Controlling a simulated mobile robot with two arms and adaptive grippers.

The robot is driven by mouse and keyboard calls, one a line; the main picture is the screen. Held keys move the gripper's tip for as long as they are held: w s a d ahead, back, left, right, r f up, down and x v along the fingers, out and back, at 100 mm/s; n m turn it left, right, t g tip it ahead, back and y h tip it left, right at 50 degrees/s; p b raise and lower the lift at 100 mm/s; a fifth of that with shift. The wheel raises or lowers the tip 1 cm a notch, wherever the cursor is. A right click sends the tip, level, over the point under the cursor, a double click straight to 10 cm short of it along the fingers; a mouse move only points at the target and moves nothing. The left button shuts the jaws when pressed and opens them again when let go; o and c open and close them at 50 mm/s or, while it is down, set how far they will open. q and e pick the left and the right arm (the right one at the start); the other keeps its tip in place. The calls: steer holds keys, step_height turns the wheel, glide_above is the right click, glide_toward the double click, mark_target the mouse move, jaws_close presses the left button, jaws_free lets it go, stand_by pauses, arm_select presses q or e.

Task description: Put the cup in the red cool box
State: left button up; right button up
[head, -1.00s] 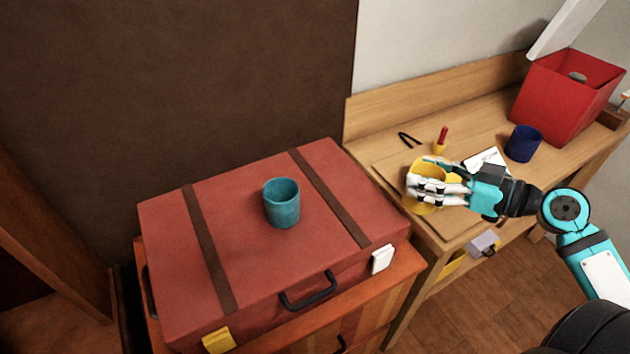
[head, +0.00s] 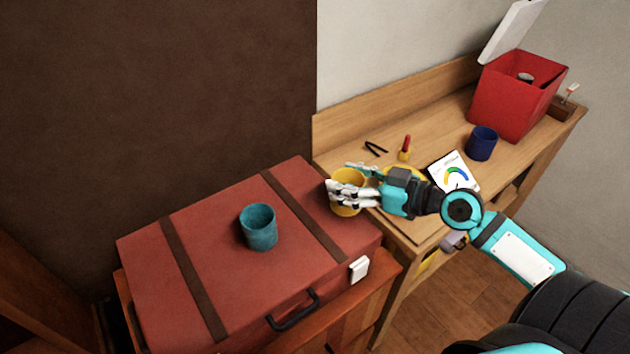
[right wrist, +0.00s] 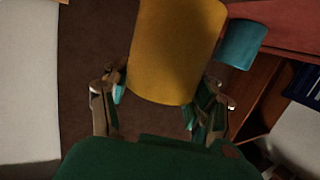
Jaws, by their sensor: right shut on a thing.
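My right gripper (head: 352,188) is shut on a yellow cup (head: 347,181), which appears in front of the gap between the suitcase and the workbench. In the right wrist view the yellow cup (right wrist: 178,50) sits between the two fingers and hides much of what lies beyond. The red cool box (head: 514,105) stands at the far end of the bench, up and right of the gripper. Its white lid (head: 511,30) is raised, and a small grey round thing shows inside. A teal cup (head: 259,228) stands on the suitcase and a dark blue cup (head: 483,143) near the cool box. My left gripper is out of view.
The red-brown suitcase (head: 190,240) lies left of the wooden workbench (head: 440,135). On the bench are black pliers (head: 375,147), a red-and-yellow screwdriver (head: 405,148) and a white card with a coloured arc (head: 455,172). A yellow item is partly hidden behind my right arm.

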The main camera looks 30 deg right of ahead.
steer(key=w+a+f+p, duration=0.1)
steer(key=a, duration=0.1)
steer(key=w+a+f+p, duration=0.2)
steer(key=a, duration=0.1)
steer(key=shift+w+a+f, duration=0.15)
steer(key=shift+w+a, duration=0.1)
steer(key=shift+a, duration=0.05)
steer(key=shift+f, duration=0.2)
steer(key=shift+f, duration=0.15)
steer(key=o, duration=1.1)
steer(key=shift+o, duration=0.3)
